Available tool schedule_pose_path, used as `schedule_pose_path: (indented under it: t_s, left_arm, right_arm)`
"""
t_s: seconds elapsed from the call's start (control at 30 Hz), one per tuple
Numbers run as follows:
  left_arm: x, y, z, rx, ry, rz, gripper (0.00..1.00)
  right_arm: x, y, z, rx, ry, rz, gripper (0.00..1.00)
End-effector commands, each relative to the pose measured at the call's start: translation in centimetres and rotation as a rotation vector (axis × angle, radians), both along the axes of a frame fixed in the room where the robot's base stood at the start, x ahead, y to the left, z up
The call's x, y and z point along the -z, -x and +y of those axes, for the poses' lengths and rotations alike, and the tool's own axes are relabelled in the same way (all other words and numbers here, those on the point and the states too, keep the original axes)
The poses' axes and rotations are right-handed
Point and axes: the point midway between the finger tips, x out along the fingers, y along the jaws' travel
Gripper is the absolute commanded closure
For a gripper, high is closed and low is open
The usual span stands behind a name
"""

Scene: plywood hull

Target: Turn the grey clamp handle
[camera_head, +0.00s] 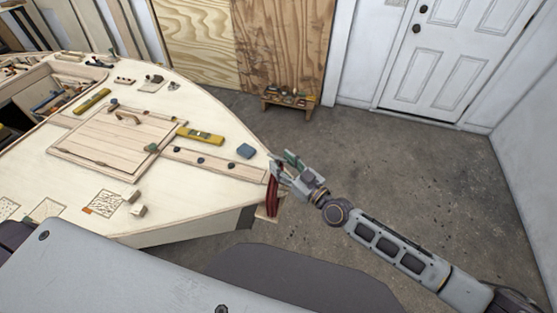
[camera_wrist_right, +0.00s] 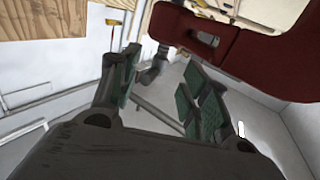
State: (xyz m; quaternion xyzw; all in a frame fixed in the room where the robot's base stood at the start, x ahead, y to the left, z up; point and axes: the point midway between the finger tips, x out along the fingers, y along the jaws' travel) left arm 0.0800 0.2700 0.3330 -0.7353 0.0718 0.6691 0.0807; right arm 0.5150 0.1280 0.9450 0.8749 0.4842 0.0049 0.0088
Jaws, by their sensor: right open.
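A dark red clamp (camera_head: 272,196) sits at the pointed end of the pale plywood hull (camera_head: 185,90). Its red body (camera_wrist_right: 265,52) fills the upper right of the right wrist view. The grey clamp handle, a thin bar (camera_wrist_right: 158,114) below a dark screw end, shows between my fingers in that view; I cannot tell whether they touch it. My right gripper (camera_head: 284,165) is beside the clamp at the hull tip. Its green-padded fingers (camera_wrist_right: 168,92) are apart, with nothing gripped. The handle is not clear in the head view. My left gripper is not in view.
On the hull lie a hatch panel (camera_head: 112,143), a yellow level (camera_head: 200,135), a blue block (camera_head: 245,151) and several small parts. A low wooden stool (camera_head: 290,101) stands by the back wall. The concrete floor (camera_head: 430,165) right of the hull is clear.

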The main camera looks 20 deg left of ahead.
Motion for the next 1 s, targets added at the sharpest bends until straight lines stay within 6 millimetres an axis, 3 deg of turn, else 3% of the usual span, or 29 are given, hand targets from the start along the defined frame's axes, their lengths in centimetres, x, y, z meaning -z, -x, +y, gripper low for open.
schedule_pose_path:
  t_s: [0.7, 1.0]
  left_arm:
    - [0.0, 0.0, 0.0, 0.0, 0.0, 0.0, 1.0]
    - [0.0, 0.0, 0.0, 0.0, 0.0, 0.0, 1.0]
  right_arm:
    - [0.0, 3.9, -5.8, -0.002, 0.001, 0.0, 0.54]
    - [-0.1, 4.8, -7.1, -0.002, 0.001, -0.002, 0.54]
